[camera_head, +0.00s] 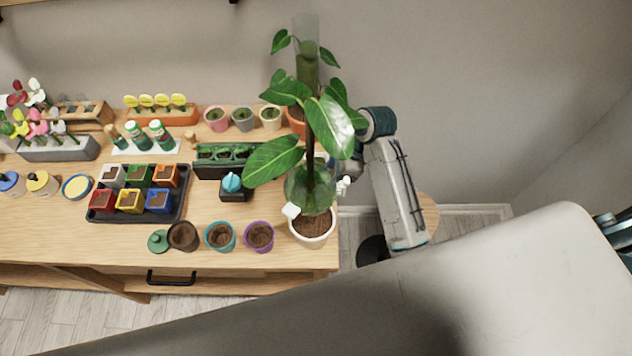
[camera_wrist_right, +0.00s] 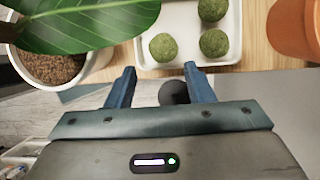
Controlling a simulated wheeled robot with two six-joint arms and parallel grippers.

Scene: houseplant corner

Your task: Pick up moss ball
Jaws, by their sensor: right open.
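Three green moss balls lie in a white tray (camera_wrist_right: 187,67) on the wooden table in the right wrist view. One moss ball (camera_wrist_right: 163,47) is at the near left, one (camera_wrist_right: 214,43) at the near right, and one (camera_wrist_right: 212,9) is cut by the top edge. My right gripper (camera_wrist_right: 160,69) is open and empty, its fingertips at the tray's near edge in the picture, short of the balls. In the head view my right gripper (camera_head: 344,184) is beside the big plant at the table's right end. The tray cannot be made out there behind the leaves. My left gripper is not in view.
A tall leafy plant (camera_head: 331,122) in a white pot (camera_head: 312,240) stands close to my right gripper; its leaf (camera_wrist_right: 85,22) hangs at the wrist view's left. A terracotta pot (camera_wrist_right: 290,28) is right of the tray. Colored pots in a black tray (camera_head: 96,213) stand left.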

